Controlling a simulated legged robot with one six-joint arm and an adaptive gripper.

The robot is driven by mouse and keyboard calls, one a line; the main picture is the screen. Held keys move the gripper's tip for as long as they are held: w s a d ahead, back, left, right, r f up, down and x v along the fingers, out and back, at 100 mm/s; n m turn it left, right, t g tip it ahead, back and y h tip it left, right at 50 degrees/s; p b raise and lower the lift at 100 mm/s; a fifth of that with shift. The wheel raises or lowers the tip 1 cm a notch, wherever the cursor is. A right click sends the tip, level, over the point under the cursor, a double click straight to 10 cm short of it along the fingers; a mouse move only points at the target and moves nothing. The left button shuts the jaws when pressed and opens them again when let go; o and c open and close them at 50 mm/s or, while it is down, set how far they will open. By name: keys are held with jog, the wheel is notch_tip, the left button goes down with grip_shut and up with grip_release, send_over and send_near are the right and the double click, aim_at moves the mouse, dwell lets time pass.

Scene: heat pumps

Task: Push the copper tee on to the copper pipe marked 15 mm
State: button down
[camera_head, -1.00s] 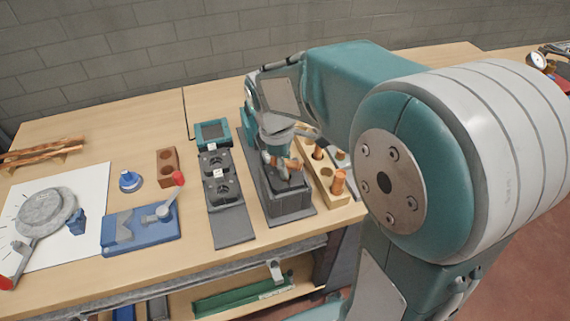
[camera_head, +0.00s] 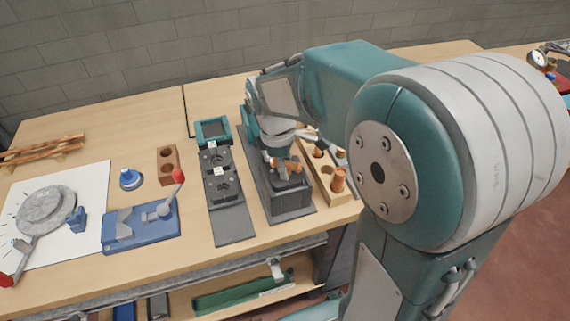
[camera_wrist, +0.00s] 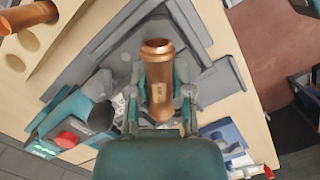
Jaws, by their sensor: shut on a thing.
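The copper tee (camera_wrist: 158,72) is between the two fingers of my gripper (camera_wrist: 161,92) in the wrist view. It has a wider ring at its far end and small dark marks on its side. My gripper is shut on it. In the head view my gripper (camera_head: 279,160) is low over the dark grey stand (camera_head: 290,203), and the copper tee (camera_head: 293,164) shows at its fingers. The copper pipe marked 15 mm cannot be made out clearly. I cannot tell whether the tee touches it.
A wooden rack (camera_head: 343,196) with copper pieces stands close right of the stand. Left of it are a dark two-socket plate (camera_head: 233,222), a teal-framed box (camera_head: 212,131), a blue vice (camera_head: 150,233) and a brown block (camera_head: 167,166). Bare bench lies at the back left.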

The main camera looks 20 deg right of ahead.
jog(key=shift+f, duration=0.25)
jog(key=shift+c, duration=2.2)
grip_release()
jog(key=shift+r, duration=0.1)
jog(key=r, duration=0.4)
jog(key=a+r, duration=0.1)
jog(key=r, duration=0.2)
jog(key=w+a+r, duration=0.1)
jog(key=r, duration=0.3)
jog(key=shift+r, duration=0.3)
jog(key=s+d+f+m+t+y, duration=0.1)
jog(key=s+d+m+t, duration=0.1)
jog(key=s+m+t, duration=0.4)
jog(key=shift+s+f+m+t, duration=0.35)
jog(key=shift+s+m, duration=2.25)
jog(key=shift+s, duration=1.95)
